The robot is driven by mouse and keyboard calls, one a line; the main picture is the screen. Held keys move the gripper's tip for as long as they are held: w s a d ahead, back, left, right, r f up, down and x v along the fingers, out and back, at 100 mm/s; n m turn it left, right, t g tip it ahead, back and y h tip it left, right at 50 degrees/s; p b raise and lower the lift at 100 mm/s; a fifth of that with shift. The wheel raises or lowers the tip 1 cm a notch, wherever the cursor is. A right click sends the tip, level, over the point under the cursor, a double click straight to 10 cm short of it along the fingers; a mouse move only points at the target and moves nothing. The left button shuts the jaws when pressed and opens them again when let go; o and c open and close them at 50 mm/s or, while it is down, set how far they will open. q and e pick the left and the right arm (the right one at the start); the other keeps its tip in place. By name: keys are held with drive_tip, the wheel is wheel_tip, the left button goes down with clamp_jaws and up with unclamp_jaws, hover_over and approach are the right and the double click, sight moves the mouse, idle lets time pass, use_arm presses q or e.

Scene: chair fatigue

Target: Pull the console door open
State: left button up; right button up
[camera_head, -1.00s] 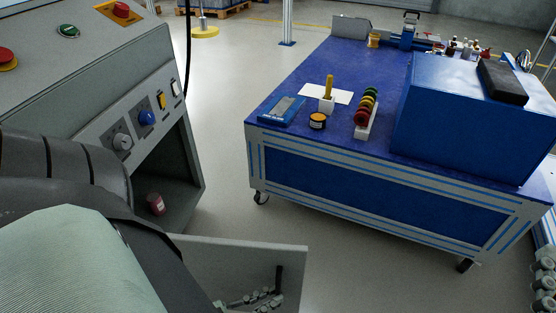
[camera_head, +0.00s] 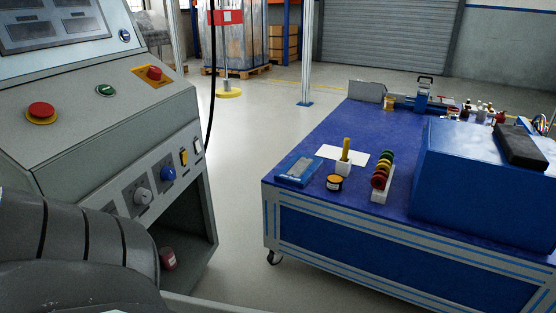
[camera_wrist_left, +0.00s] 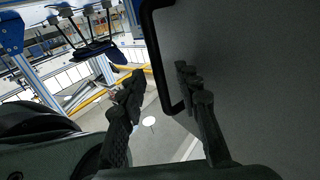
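The grey console (camera_head: 110,130) stands at the left in the head view, its dark lower compartment (camera_head: 190,235) open to view. A strip of the console door (camera_head: 185,302) shows at the bottom edge, swung out from the compartment. In the left wrist view the door's grey face (camera_wrist_left: 250,70) fills the right side and carries a black bar handle (camera_wrist_left: 155,55). My left gripper (camera_wrist_left: 159,74) is open, with the handle bar appearing between its two fingers. I cannot tell whether either finger touches it. My right gripper is in neither view.
A red can (camera_head: 168,258) sits inside the compartment. A blue-topped workbench (camera_head: 300,215) on wheels stands to the right, with a large blue box (camera_head: 470,180) on it. Clear floor (camera_head: 235,170) lies between console and bench.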

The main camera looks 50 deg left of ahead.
use_arm(q)
drive_tip(key=v, duration=1.2)
idle(0.3)
